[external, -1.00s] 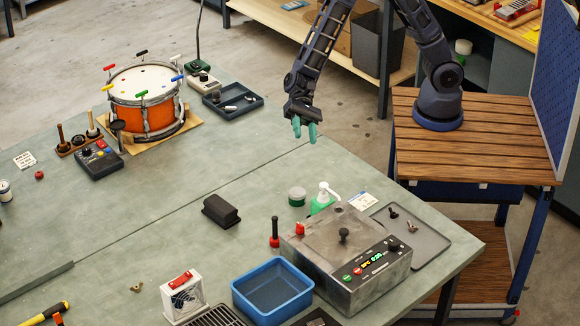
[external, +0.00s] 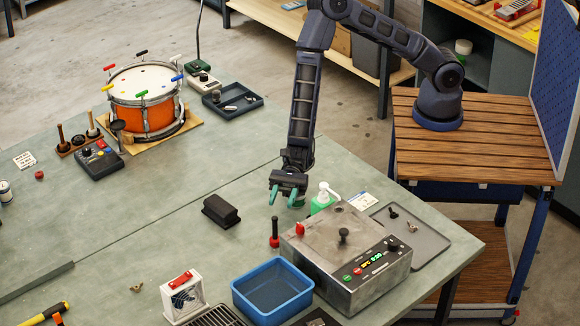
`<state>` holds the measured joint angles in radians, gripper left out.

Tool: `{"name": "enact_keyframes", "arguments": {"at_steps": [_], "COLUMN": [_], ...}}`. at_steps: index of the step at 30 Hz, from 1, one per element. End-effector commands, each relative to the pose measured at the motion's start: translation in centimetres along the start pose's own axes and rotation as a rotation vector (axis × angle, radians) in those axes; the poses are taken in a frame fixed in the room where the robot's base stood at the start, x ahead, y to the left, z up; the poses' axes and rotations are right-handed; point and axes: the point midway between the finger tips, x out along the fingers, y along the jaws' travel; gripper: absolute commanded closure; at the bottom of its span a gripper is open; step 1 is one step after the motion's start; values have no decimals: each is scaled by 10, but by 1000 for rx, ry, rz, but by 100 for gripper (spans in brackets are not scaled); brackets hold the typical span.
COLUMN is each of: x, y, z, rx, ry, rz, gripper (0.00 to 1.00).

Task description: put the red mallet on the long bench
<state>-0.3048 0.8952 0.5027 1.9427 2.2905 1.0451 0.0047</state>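My gripper (external: 282,198) is in the air over the large grey-green bench (external: 130,215). Its two teal fingers point down and stand apart, with nothing visible between them. Just below the fingers in the picture is a small upright piece with a black handle and a red lower end (external: 274,240). It looks like the red mallet, but it is too small to be sure. It stands on the bench beside the grey metal box, apart from the fingers as far as I can tell.
The metal control box (external: 330,270), blue bin (external: 262,312), green pump bottle (external: 322,202) and black block (external: 221,211) surround this spot. An orange drum (external: 146,103) stands at the back left. A yellow-handled hammer (external: 45,314) lies at the front left.

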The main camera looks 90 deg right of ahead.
Motion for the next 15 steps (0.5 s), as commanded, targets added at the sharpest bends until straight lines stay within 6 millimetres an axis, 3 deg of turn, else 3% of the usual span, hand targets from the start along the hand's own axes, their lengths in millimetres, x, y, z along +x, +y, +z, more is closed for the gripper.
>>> {"name": "enact_keyframes", "arguments": {"at_steps": [6,15], "x": [30,51], "y": [0,1], "z": [0,-1], "rx": [-1,-2], "ry": [0,1], "rz": [0,2], "gripper": [61,61]}}
